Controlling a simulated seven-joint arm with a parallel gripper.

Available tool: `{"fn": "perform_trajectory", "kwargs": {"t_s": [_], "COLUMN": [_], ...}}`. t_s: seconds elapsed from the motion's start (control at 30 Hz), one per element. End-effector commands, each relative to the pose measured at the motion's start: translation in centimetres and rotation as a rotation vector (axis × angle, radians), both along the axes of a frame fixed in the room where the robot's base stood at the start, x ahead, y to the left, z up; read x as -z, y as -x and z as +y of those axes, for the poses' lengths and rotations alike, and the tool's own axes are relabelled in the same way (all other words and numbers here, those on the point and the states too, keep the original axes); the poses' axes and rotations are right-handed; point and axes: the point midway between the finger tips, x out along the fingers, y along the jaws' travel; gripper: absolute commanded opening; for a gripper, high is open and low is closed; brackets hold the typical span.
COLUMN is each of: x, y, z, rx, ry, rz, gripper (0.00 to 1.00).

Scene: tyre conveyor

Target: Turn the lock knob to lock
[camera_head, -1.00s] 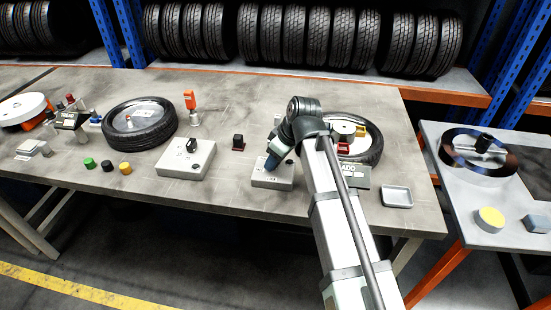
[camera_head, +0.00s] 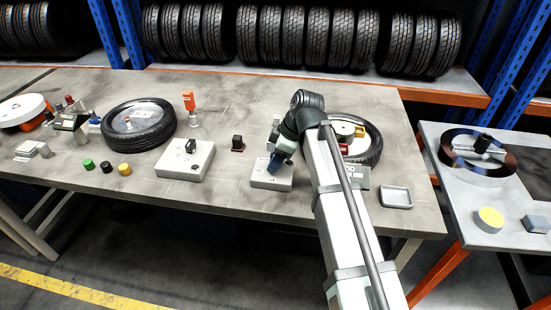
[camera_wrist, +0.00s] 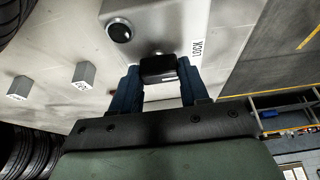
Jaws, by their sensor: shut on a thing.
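The lock box, a light grey block (camera_head: 271,181), sits on the workbench below my gripper. In the wrist view its pale plate (camera_wrist: 178,35) shows a round black button (camera_wrist: 120,31) and the printed word LOCK. My gripper (camera_head: 274,163) points down at the box. In the wrist view my gripper (camera_wrist: 158,72) has its two dark blue fingers on either side of the black lock knob (camera_wrist: 158,68), shut on it. In the head view the knob is hidden by my fingers. The knob's exact angle is hard to tell.
A second grey box with a black knob (camera_head: 199,163) stands to the left. A tyre (camera_head: 140,126) lies further left, and another tyre (camera_head: 372,154) lies behind my arm. A small grey tray (camera_head: 397,197) is at the right front. Small grey blocks (camera_wrist: 84,74) stand beside the box.

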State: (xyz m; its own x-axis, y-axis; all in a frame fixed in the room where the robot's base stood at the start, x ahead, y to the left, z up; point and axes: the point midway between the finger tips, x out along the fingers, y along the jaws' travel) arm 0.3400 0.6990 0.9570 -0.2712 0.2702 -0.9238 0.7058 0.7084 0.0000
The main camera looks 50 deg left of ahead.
Motion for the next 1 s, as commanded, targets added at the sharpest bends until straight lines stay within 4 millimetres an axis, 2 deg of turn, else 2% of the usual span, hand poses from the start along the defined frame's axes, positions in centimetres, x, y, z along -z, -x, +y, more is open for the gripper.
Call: {"fn": "perform_trajectory", "kwargs": {"t_s": [0.23, 0.27, 0.5, 0.83, 1.0], "x": [0.0, 0.0, 0.0, -0.3, -2.1], "y": [0.0, 0.0, 0.0, -0.1, -0.7], "z": [0.0, 0.0, 0.0, -0.1, -0.5], "rx": [0.001, 0.001, 0.001, 0.002, 0.003], "ry": [0.000, 0.000, 0.000, 0.000, -0.002], "rz": [0.000, 0.000, 0.000, 0.000, -0.001], "gripper": [0.14, 0.47, 0.70, 0.70, 0.70]}}
